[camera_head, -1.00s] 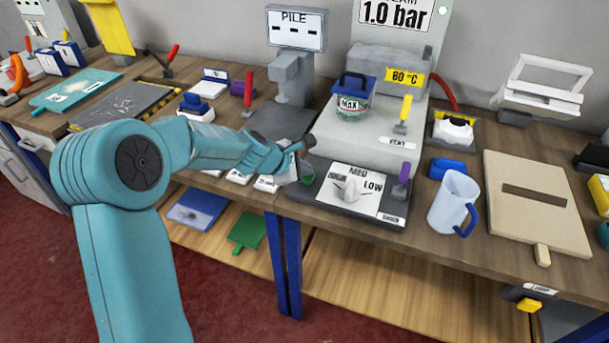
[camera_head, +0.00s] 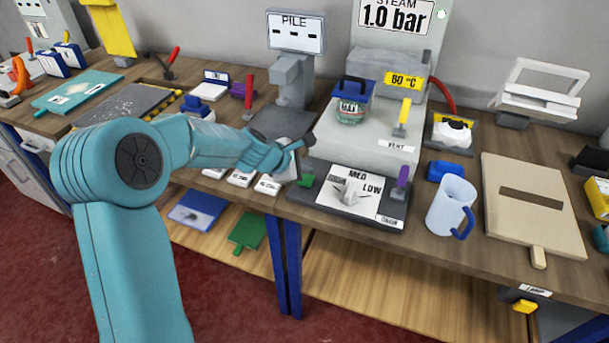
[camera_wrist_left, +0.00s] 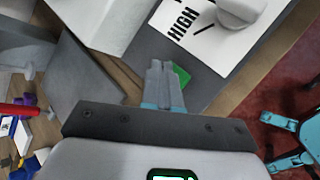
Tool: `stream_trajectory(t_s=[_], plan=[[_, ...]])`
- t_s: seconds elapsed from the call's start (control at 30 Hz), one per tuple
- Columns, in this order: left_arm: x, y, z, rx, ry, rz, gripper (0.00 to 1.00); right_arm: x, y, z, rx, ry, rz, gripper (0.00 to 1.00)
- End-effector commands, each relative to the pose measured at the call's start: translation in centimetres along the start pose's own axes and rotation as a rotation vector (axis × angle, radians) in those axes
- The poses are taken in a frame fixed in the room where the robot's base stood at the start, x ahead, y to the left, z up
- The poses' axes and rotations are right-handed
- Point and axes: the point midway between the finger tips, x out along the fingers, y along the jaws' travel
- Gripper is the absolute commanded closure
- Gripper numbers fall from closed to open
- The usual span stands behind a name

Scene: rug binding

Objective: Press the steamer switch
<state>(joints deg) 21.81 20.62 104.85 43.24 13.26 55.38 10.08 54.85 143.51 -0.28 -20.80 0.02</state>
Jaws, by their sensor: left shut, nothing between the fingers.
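The steamer (camera_head: 365,135) is a pale grey machine with a "1.0 bar" sign at the back. A dark panel at its front carries a white HIGH/MED/LOW dial plate (camera_head: 340,205). The green switch (camera_head: 306,181) is at the panel's left end; it also shows in the left wrist view (camera_wrist_left: 181,75), partly behind the fingers. My left gripper (camera_head: 302,146) is shut and empty, held just over the panel's left end beside the switch. In the wrist view its fingertips (camera_wrist_left: 158,66) overlap the switch's left side; contact cannot be told. My right gripper is not in view.
A purple lever (camera_head: 402,178) and a white mug (camera_head: 451,205) stand right of the dial. Several white labelled pieces (camera_head: 240,178) lie left of the switch. A pale board (camera_head: 525,225) lies at right.

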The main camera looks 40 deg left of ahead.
Motion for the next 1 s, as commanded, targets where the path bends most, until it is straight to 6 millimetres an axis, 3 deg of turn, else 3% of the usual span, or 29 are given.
stream_trajectory(t_s=[0.23,0.7,1.0], plan=[[-0.6,0.5,0.4,0.000,0.000,0.001,1.00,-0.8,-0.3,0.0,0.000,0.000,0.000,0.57],[-4.2,3.1,3.1,0.000,0.000,0.000,1.00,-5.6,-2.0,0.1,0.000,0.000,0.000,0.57],[-4.2,3.0,3.0,0.000,0.000,0.000,1.00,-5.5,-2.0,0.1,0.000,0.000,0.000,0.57]])
